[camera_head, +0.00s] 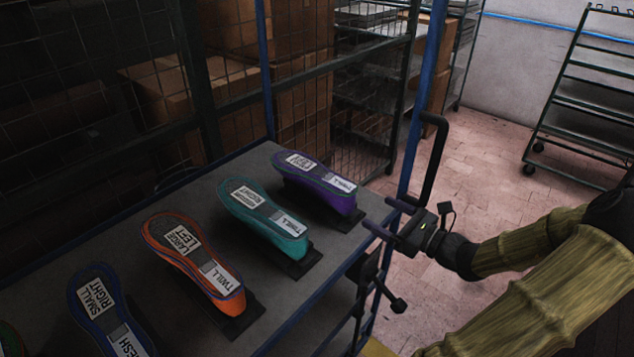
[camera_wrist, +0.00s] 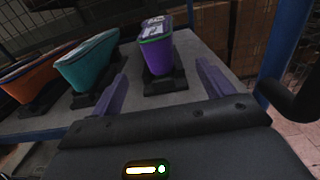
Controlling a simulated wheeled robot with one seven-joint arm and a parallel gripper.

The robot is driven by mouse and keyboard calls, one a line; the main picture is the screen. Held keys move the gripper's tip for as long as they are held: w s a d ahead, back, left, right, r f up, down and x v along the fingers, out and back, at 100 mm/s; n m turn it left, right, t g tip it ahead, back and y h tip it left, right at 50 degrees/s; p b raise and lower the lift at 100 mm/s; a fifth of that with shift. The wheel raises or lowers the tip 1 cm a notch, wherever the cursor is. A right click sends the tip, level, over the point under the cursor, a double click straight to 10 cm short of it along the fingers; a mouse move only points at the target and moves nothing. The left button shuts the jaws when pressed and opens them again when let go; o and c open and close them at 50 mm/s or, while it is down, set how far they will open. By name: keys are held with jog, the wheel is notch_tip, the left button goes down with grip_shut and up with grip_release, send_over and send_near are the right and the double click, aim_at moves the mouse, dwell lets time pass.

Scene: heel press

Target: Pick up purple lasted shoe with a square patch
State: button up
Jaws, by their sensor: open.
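The purple lasted shoe (camera_head: 318,182) stands on a dark base at the far end of the shelf in the head view. It carries white labels, one reading TWILL, and a grey square patch (camera_head: 318,173) between them. My gripper (camera_head: 382,217) is open and empty, just to the right of the shoe and apart from it. In the wrist view the purple shoe (camera_wrist: 155,52) shows its end ahead, between and beyond my two purple fingers (camera_wrist: 163,88).
A teal shoe (camera_head: 265,216) stands left of the purple one, then an orange shoe (camera_head: 192,262) and a blue shoe (camera_head: 105,310). The grey shelf (camera_head: 335,245) has a blue frame with a post (camera_head: 415,130) close to my gripper. A black handle (camera_head: 436,160) rises beside it.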

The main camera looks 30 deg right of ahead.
aim_at(355, 199)
jog(key=x, duration=0.8)
jog(key=shift+w+a, duration=0.15)
jog(key=shift+w, duration=0.15)
jog(key=shift+a+r+p+x, duration=0.15)
jog(key=shift+p+x, duration=0.1)
jog(key=shift+x, duration=1.05)
jog(key=shift+a+r+p+x, duration=0.1)
jog(key=shift+p+x, duration=0.1)
jog(key=shift+x, duration=1.15)
jog(key=shift+s, duration=0.15)
jog(key=shift+r, duration=0.1)
jog(key=c, duration=1.6)
jog(key=shift+c, duration=0.2)
